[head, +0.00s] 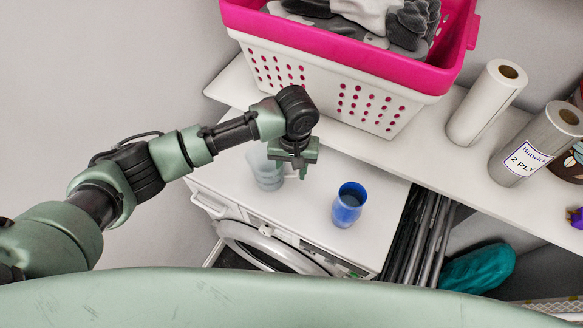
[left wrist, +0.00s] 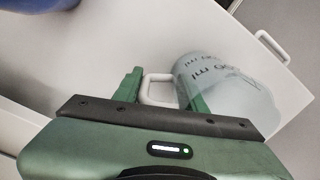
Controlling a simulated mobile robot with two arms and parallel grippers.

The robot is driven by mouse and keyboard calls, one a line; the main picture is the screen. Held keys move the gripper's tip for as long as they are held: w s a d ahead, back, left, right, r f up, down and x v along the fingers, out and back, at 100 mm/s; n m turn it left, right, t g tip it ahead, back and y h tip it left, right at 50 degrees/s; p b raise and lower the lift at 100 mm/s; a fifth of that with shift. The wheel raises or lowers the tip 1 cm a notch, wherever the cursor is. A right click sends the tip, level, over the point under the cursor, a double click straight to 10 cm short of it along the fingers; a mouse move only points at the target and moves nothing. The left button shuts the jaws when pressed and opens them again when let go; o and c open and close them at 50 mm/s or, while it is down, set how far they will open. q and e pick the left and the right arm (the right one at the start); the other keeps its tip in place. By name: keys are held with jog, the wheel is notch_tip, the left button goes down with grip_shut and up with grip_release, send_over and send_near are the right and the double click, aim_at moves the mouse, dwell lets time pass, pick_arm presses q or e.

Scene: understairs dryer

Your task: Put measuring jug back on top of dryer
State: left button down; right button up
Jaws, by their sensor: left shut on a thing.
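The measuring jug (head: 263,168) is pale and translucent. In the head view it is over the left part of the white dryer's top (head: 300,203), partly hidden by my gripper. My left gripper (head: 292,168) is shut on the jug's handle. In the left wrist view the jug (left wrist: 230,92) with dark printed marks is right of the fingers (left wrist: 160,88), and its pale handle (left wrist: 146,91) is between them. I cannot tell whether the jug's base touches the dryer. My right gripper is not in view.
A blue cup (head: 348,206) stands on the dryer's right part. A shelf (head: 405,150) behind carries a pink and white laundry basket (head: 345,95) and paper rolls (head: 487,103). Dark folded poles (head: 418,240) stand right of the dryer. The dryer top's front middle is clear.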

pick_arm(q)
jog(key=c, duration=0.8)
grip_release()
jog(key=shift+f, duration=0.1)
jog(key=shift+r, duration=0.45)
jog(key=r, duration=0.3)
jog(key=r+b, duration=0.1)
jog(key=r, duration=0.3)
jog(key=r+b, duration=0.1)
jog(key=r, duration=0.3)
jog(key=shift+d+r, duration=0.2)
jog(key=shift+d, duration=0.1)
